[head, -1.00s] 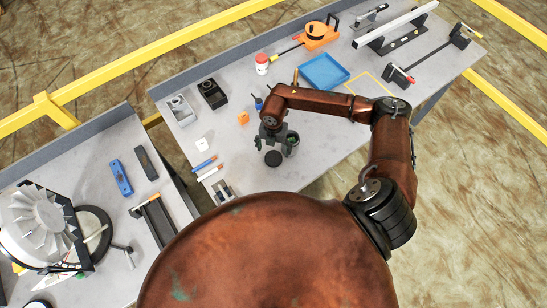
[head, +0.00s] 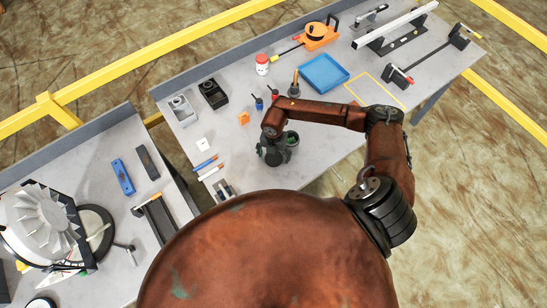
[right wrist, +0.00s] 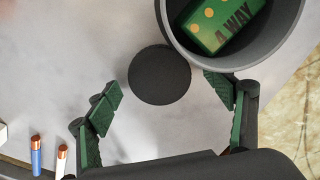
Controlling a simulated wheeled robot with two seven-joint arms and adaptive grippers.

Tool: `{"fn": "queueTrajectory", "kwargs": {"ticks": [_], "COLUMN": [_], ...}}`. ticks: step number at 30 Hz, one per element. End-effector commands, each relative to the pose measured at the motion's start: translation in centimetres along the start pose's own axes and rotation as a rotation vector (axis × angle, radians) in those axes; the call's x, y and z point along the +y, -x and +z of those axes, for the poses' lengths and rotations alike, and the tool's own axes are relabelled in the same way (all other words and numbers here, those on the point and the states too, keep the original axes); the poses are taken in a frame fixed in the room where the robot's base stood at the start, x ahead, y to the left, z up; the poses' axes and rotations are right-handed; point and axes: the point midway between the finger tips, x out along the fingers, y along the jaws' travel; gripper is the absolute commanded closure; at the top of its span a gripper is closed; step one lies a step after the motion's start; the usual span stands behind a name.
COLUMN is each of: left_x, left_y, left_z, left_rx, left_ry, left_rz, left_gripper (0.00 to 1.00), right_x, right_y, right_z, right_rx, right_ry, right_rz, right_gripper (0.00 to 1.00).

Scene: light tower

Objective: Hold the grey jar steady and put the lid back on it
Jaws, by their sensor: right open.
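The grey jar (head: 292,140) stands open on the bench just right of my right gripper (head: 271,156). In the right wrist view the jar (right wrist: 265,62) is at the top right, with a green piece marked "4 WAY" inside. The lid (right wrist: 159,72), a flat dark disc, lies on the bench beside the jar. In the head view my gripper mostly hides it. In the right wrist view my right gripper (right wrist: 162,96) is open and empty, fingers spread to either side of the lid's near edge. Its right finger is close to the jar wall; I cannot tell if they touch. My left gripper is not in view.
Two pens (head: 207,167) lie left of the gripper. An orange block (head: 243,118), a blue tray (head: 324,73) and a red-and-white bottle (head: 262,64) stand farther back. The bench around the white piece (head: 203,145) is mostly clear.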

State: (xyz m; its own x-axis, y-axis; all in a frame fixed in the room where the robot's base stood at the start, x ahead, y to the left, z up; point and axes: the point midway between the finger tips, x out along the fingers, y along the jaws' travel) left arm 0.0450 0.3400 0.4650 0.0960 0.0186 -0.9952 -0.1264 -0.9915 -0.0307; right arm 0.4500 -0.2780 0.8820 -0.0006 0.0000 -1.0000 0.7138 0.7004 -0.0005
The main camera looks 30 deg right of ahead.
Motion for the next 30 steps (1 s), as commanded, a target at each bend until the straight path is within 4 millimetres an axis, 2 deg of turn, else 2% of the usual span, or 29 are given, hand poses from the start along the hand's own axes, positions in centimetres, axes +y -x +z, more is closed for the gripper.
{"fn": "queueTrajectory", "kwargs": {"ticks": [2,14,25,30], "left_x": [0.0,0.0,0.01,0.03], "left_y": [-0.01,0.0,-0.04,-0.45], "left_z": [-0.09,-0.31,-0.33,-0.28], "left_rx": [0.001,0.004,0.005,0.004], "left_ry": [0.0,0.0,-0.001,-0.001], "left_rz": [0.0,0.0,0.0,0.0], "left_gripper": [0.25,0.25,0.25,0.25], "right_x": [0.0,0.01,0.02,0.06], "right_y": [0.02,0.04,0.12,0.95], "right_z": [0.0,0.01,0.02,0.05], "right_rx": [0.0,0.0,0.0,-0.002], "right_ry": [0.0,0.0,0.0,0.002], "right_rz": [0.0,0.0,0.0,0.001], "right_gripper": [0.26,0.53,0.55,0.55]}}
